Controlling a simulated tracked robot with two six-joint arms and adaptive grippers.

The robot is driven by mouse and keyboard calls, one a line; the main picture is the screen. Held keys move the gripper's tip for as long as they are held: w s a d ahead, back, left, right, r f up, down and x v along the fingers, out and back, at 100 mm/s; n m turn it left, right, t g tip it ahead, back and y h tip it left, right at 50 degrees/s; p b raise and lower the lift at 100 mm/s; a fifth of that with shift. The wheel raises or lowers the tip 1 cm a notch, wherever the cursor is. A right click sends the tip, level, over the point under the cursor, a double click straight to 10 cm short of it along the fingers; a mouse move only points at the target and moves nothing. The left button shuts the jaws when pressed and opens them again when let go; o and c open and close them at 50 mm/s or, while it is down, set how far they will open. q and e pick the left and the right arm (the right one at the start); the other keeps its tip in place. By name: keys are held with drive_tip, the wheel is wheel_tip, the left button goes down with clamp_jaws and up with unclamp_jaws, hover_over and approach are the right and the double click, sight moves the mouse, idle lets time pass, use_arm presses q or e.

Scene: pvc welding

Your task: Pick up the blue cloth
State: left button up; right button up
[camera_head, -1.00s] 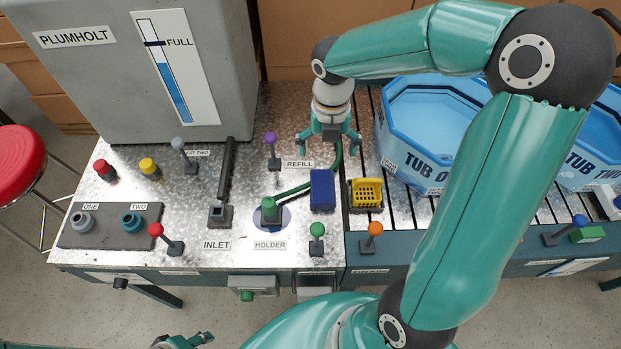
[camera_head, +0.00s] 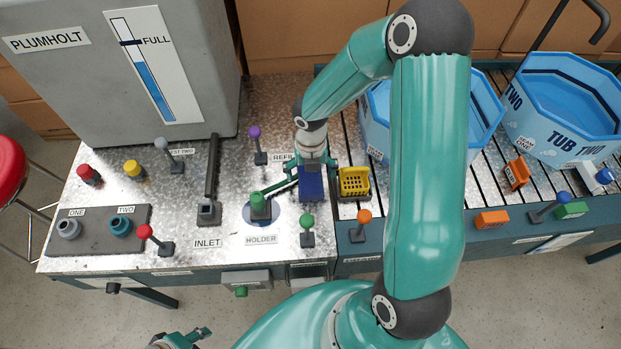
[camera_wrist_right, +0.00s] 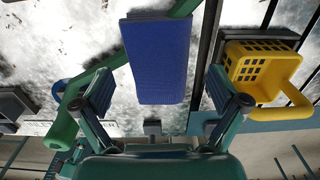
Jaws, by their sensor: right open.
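The blue cloth (camera_head: 311,184) lies as a folded rectangular block on the metal table top, between the green holder piece and the yellow basket. It fills the upper middle of the right wrist view (camera_wrist_right: 158,60). My right gripper (camera_head: 313,165) is over the far end of the cloth, partly hiding it. In the right wrist view its two fingers (camera_wrist_right: 165,98) are spread wide on either side of the cloth, and the gap between them is empty. My left gripper (camera_head: 190,339) shows only in part at the bottom edge, away from the cloth.
A yellow basket (camera_head: 354,182) stands close to the right of the cloth. A green holder piece (camera_head: 260,206) with a green hose is to its left. A green-knobbed lever (camera_head: 307,228) stands in front. Blue tubs (camera_head: 573,110) are at the right.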

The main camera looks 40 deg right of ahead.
sight(310, 177)
drive_tip(key=shift+f, duration=0.95)
drive_tip(key=shift+c, duration=0.3)
drive_tip(key=c, duration=1.2)
drive_tip(key=shift+r, duration=0.15)
wheel_tip(310, 177, up, 20)
drive_tip(key=shift+f, duration=0.1)
